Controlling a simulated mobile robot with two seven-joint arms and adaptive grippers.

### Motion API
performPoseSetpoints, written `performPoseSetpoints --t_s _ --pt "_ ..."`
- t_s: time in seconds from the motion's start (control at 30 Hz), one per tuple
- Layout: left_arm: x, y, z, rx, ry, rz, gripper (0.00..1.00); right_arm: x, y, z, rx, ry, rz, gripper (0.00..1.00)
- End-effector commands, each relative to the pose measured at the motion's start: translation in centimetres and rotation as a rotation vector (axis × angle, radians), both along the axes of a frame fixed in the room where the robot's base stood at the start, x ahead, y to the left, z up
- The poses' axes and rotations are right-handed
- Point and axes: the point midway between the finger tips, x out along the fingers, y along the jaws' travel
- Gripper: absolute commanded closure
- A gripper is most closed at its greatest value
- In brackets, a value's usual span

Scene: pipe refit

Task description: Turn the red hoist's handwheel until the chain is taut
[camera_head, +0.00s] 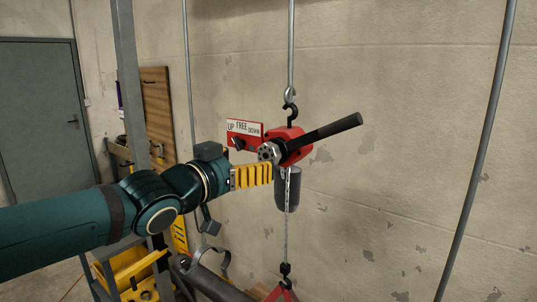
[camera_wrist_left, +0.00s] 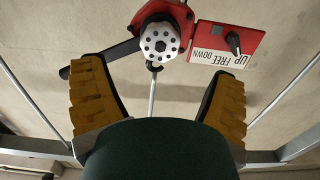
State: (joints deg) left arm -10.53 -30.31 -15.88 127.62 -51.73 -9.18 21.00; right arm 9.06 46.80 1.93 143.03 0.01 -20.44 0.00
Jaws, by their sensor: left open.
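The red hoist (camera_head: 296,150) hangs from a hook in front of the wall, with a long black lever reaching up to the right. Its silver handwheel (camera_head: 268,152) has a ring of dark holes; it also shows in the left wrist view (camera_wrist_left: 160,41). The chain (camera_head: 286,225) runs down from the hoist to a lower hook and looks straight; I cannot tell its tension. My left gripper (camera_head: 268,174) has yellow ribbed fingers, just below the handwheel in the head view. In the left wrist view it (camera_wrist_left: 158,78) is open and empty, with the handwheel beyond and between its fingertips.
A red and white UP/FREE/DOWN plate (camera_head: 244,130) with a black selector knob (camera_head: 238,143) sits beside the handwheel. A dark chain container (camera_head: 288,190) hangs under the hoist. Grey vertical pipes flank it. A yellow fixture (camera_head: 130,267) and a dark pipe (camera_head: 215,283) stand below my left arm.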

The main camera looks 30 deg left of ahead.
Motion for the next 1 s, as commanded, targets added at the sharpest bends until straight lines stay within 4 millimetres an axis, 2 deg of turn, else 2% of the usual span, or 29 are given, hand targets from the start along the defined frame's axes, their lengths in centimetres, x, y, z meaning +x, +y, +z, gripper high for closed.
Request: performPoseSetpoints --t_s 0.2,0.43,0.6,0.93,1.0 --pt "3.5 -0.2 -0.1 0.0 0.004 0.001 0.14 0.0 0.0 -0.1 0.0 0.0 0.0 0.59" --pt "6.3 -0.4 -0.1 -0.002 0.002 0.001 0.14 0.0 0.0 -0.1 0.0 0.0 0.0 0.59" --pt "7.2 -0.6 -0.1 0.0 0.001 0.0 0.14 0.0 0.0 -0.1 0.0 0.0 0.0 0.59" --pt "7.4 -0.6 0.0 -0.001 0.0 0.0 0.14 0.0 0.0 -0.1 0.0 0.0 0.0 0.59" --pt "7.4 -0.6 0.0 -0.001 0.0 0.0 0.39 0.0 0.0 -0.1 0.0 0.0 0.0 0.59"
